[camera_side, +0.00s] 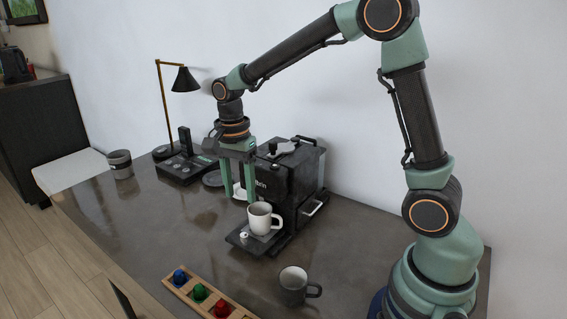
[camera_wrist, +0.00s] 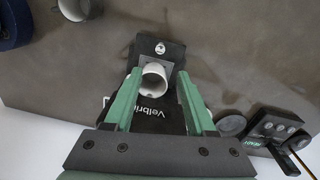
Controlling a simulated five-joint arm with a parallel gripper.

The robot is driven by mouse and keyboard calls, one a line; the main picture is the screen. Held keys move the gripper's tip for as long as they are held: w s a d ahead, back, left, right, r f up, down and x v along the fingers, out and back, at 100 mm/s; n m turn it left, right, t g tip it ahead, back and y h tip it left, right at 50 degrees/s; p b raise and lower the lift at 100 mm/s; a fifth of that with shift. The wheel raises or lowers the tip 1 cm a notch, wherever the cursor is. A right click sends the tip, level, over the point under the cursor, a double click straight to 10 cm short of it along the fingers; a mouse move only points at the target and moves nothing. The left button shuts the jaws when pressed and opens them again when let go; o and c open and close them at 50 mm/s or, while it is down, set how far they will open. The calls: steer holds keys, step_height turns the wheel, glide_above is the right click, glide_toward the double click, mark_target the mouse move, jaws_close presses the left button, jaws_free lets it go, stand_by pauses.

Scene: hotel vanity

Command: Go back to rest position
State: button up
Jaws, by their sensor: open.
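My gripper (camera_side: 239,197) is open beside the front of the black coffee machine (camera_side: 292,185), fingers pointing down. A white mug (camera_side: 262,219) stands upright on the machine's drip tray, just right of my fingers in the side view. In the wrist view the white mug (camera_wrist: 154,78) shows between the two spread fingers of my gripper (camera_wrist: 159,76), with the coffee machine (camera_wrist: 150,112) behind it. I cannot tell whether a finger touches the mug. My arm is stretched out from its base over the counter.
A dark grey mug (camera_side: 293,287) stands in front. A wooden holder (camera_side: 176,285) has blue, green and red capsules. A phone (camera_side: 185,165), a lamp (camera_side: 166,105) and a grey cup (camera_side: 120,164) stand at the left. The counter's (camera_side: 130,220) left middle is clear.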

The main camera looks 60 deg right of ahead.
steer(key=shift+r, duration=0.45)
steer(key=shift+r, duration=0.1)
steer(key=s+r+n+t, duration=0.6)
steer(key=s+n, duration=0.6)
steer(key=n, duration=0.4)
step_height(320, 180, up, 2)
steer(key=shift+d+r, duration=0.1)
steer(key=shift+d, duration=0.35)
